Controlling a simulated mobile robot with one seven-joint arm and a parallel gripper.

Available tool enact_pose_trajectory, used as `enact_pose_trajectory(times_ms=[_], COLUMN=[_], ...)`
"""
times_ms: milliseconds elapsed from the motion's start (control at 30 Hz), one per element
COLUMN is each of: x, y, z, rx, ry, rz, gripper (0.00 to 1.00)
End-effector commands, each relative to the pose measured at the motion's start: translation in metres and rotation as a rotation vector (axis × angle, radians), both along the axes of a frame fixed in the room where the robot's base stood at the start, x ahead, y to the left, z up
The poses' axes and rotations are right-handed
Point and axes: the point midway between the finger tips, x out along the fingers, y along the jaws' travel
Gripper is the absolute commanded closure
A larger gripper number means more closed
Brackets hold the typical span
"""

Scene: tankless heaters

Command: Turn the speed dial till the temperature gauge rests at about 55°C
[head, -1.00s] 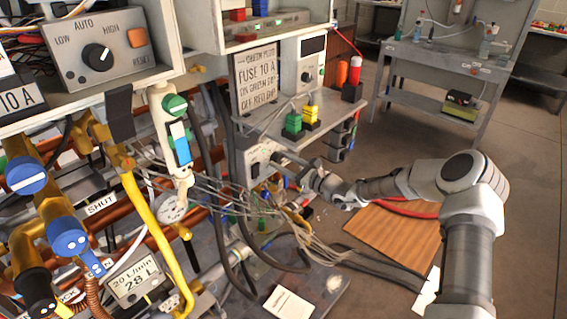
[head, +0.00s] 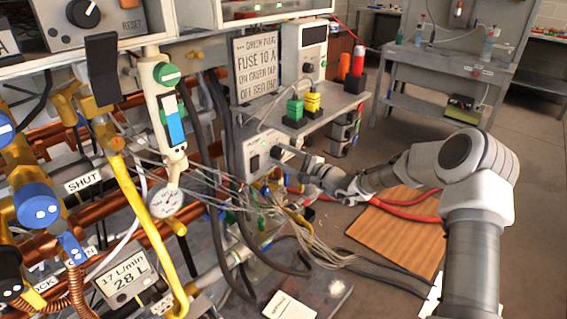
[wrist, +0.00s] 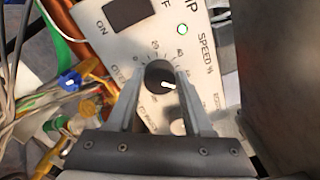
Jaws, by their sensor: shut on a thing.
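The black speed dial (wrist: 157,72) is on a pale panel (wrist: 205,82) marked SPEED %, with a ring of numbers around it. Its white mark points right and slightly down in the wrist view. My gripper (wrist: 160,77) is shut on the dial, one finger on each side. In the head view my gripper (head: 281,152) reaches the front of the grey pump box (head: 254,163); the dial is hidden there. The round white temperature gauge (head: 165,204) hangs below the white pipe at left. Its needle and numbers are too small to read surely.
A green lamp (wrist: 183,29) is lit on the panel. A display card (head: 124,279) reads 17 L/min, 28 L. Loose grey wires (head: 300,224) hang just left of and below my arm.

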Motion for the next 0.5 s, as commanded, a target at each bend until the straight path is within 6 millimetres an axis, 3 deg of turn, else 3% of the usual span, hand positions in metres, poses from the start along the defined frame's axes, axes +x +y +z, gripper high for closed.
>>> enact_pose_trajectory(times_ms=[500], x=[-0.0004], y=[0.0003], z=[-0.0006], rx=[-0.076], ry=[-0.096], rz=[0.0], gripper=[1.0])
